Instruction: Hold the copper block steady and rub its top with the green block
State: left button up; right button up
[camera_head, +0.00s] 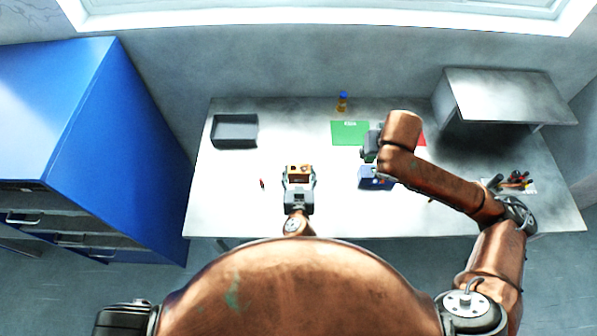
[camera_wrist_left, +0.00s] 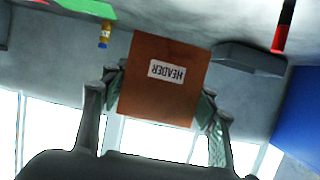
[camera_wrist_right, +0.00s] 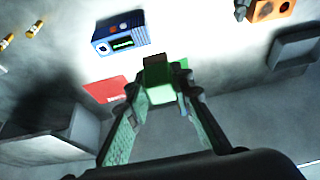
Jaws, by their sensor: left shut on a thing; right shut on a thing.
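The copper block (camera_head: 299,173) sits at the middle of the table's front half. My left gripper (camera_head: 298,184) is shut on it from the front. In the left wrist view the copper block (camera_wrist_left: 160,92) shows a white "HEADER" label between the fingers. My right gripper (camera_head: 370,152) is to the right and further back, apart from the copper block. In the right wrist view it is shut on the green block (camera_wrist_right: 160,82), held between its fingertips. I cannot make out the green block in the head view. The copper block (camera_wrist_right: 271,9) is at the upper right there.
A blue box (camera_head: 374,180) lies near my right gripper. Behind are a green mat (camera_head: 347,132), a red mat (camera_head: 423,139) and a small bottle (camera_head: 342,102). A grey tray (camera_head: 234,141) is back left, a metal shelf (camera_head: 500,88) back right, tools (camera_head: 512,181) at right.

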aim_at(300, 183)
pick_arm(q)
jog(key=shift+w+f+b, duration=0.1)
jog(key=shift+f+b, duration=3.2)
jog(key=shift+f, duration=0.2)
jog(key=shift+d+f+b, duration=0.15)
jog(key=shift+f+b, duration=0.3)
jog(key=shift+f, duration=0.1)
